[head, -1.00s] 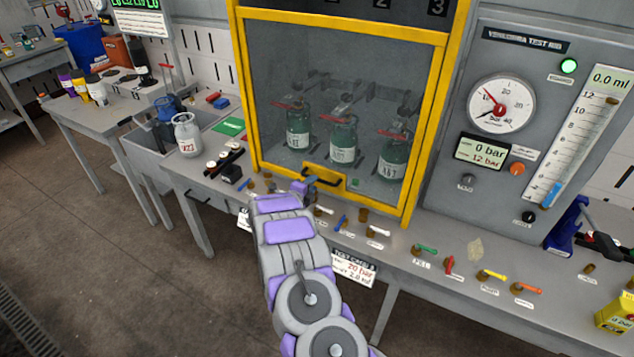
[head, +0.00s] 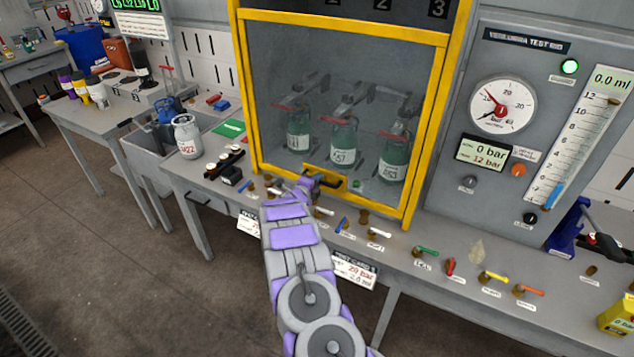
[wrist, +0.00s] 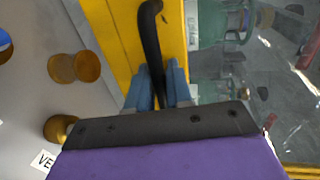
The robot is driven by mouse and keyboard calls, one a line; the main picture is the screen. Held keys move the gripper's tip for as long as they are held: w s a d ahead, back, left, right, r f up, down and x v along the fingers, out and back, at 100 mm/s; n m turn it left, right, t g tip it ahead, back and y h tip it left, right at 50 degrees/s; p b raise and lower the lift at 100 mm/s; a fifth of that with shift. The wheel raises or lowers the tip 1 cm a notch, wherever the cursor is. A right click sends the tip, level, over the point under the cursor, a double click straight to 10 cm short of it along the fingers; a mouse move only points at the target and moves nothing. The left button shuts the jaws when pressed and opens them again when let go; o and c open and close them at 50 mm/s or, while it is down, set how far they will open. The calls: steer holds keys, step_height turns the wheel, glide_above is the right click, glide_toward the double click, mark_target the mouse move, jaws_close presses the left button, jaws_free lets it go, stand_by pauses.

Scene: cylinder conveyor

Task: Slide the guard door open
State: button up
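The guard door is a clear pane in a yellow frame (head: 415,192). It is down in front of several green cylinders (head: 344,145). Its black handle (head: 326,182) sits on a yellow plate at the bottom edge, and shows upright in the wrist view (wrist: 150,38). My gripper (head: 309,183) is at the left part of the handle in the head view. In the wrist view the blue fingers (wrist: 158,88) lie close on both sides of the black bar, with no clear gap.
Below the door, several small valves and knobs line the bench, including a green lever (head: 427,252). A grey gauge panel (head: 560,130) stands at the right. A white cylinder (head: 187,136) stands at the left by a grey bin.

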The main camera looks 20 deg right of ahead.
mark_target(325, 22)
steer(key=shift+f, duration=0.15)
jaws_close()
step_height(325, 22, up, 25)
steer(key=p, duration=0.9)
steer(key=shift+f, duration=0.2)
step_height(325, 22, up, 29)
steer(key=p, duration=1.8)
steer(key=shift+f, duration=0.1)
steer(key=shift+o, duration=1.9)
jaws_free()
steer(key=shift+a, duration=0.1)
